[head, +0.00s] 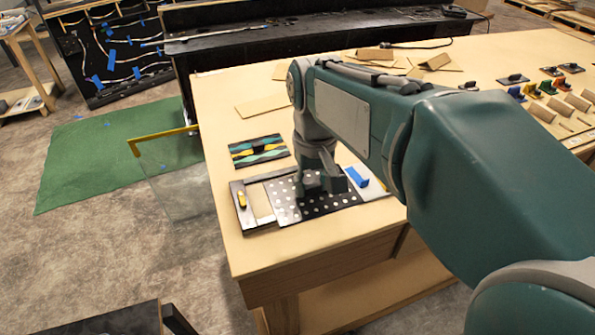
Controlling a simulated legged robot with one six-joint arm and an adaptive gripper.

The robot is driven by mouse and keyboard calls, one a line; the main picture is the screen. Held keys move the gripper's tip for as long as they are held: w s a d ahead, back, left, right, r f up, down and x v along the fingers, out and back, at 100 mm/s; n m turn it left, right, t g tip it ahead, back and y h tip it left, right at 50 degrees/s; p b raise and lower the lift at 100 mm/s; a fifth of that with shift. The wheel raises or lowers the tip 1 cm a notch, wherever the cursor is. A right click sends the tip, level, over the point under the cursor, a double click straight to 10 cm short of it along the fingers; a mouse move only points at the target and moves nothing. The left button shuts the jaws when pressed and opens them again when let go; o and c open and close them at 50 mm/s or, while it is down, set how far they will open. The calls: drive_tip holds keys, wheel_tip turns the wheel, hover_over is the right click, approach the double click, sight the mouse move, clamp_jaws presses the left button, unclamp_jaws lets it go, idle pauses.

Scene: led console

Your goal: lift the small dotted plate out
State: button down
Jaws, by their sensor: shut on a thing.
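The small dotted plate (291,207) is black with white dots. It is at the console on the near left part of the table, beside a light opening in a grey frame (240,208). It looks slightly turned against the frame; I cannot tell whether it touches the surface below. My gripper (322,190) points down over the plate's middle and is shut on it. The gripper and wrist hide the plate's upper middle and the grip itself.
A striped panel (258,150) lies behind. Cardboard pieces (262,107) and small coloured parts (547,87) are farther back. The table's front edge is close.

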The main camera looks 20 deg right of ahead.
sight(317, 197)
drive_tip(key=shift+s+d+r, duration=0.15)
drive_tip(key=shift+s+r, duration=0.25)
drive_tip(key=shift+s, duration=0.4)
drive_tip(key=shift+r, duration=2)
